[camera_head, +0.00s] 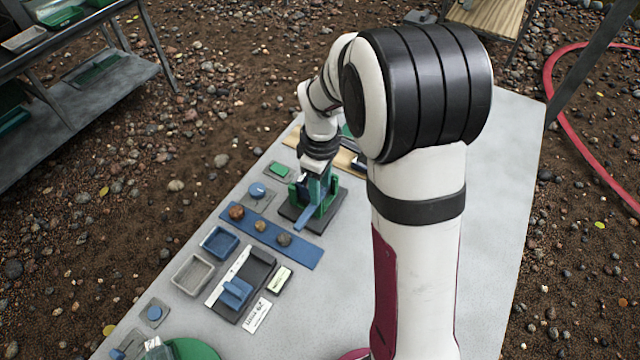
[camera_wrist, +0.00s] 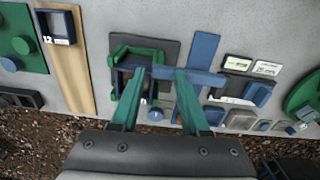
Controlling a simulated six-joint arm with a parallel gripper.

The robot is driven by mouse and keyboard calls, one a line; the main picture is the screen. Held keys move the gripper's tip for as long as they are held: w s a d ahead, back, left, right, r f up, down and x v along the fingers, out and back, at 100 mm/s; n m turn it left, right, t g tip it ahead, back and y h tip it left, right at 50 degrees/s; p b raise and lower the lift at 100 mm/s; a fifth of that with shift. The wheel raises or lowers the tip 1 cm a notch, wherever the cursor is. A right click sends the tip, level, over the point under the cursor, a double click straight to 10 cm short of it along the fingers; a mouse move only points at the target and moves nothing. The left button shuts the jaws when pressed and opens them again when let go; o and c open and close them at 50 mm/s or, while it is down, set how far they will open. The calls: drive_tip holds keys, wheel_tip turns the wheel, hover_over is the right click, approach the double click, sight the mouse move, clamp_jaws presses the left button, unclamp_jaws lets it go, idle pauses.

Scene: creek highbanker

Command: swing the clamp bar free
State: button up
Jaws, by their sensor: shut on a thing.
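The blue clamp bar (camera_head: 304,219) reaches out from a green fixture (camera_head: 299,192) on a dark base plate (camera_head: 333,211). In the wrist view the bar (camera_wrist: 205,78) runs sideways from the green fixture (camera_wrist: 133,51) toward the blue strip. My gripper (camera_head: 318,188) stands over the fixture, pointing down. In the wrist view its two green fingers (camera_wrist: 161,74) sit at the bar, shut on it. My fingers hide part of the bar and of the fixture in the head view.
A blue strip (camera_head: 290,256) with three stones lies just left of the fixture. A blue tray (camera_head: 220,243), a grey tray (camera_head: 193,274) and a dark block holder (camera_head: 258,270) lie nearer. A wooden board (camera_wrist: 68,62) lies beyond the fixture. The table's right side (camera_head: 505,170) is bare.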

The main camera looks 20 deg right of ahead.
drive_tip(key=shift+o, duration=1.2)
drive_tip(key=shift+s+a+f, duration=0.15)
drive_tip(key=shift+s+f, duration=0.15)
drive_tip(key=shift+f, duration=0.45)
wheel_tip(320, 180, up, 7)
drive_tip(key=shift+w+f, duration=0.1)
drive_tip(key=shift+f, duration=0.1)
drive_tip(key=shift+r, duration=0.3)
drive_tip(key=shift+r, duration=0.1)
drive_tip(key=s+a+r+m+y, duration=0.1)
drive_tip(key=s+a+r+m, duration=0.1)
drive_tip(key=s+m, duration=0.5)
drive_tip(key=s+a+r+m, duration=0.2)
drive_tip(key=s+m, duration=0.6)
drive_tip(key=s, duration=0.9)
drive_tip(key=shift+s+a+y, duration=0.2)
drive_tip(key=shift+a+y, duration=0.1)
drive_tip(key=shift+y, duration=0.1)
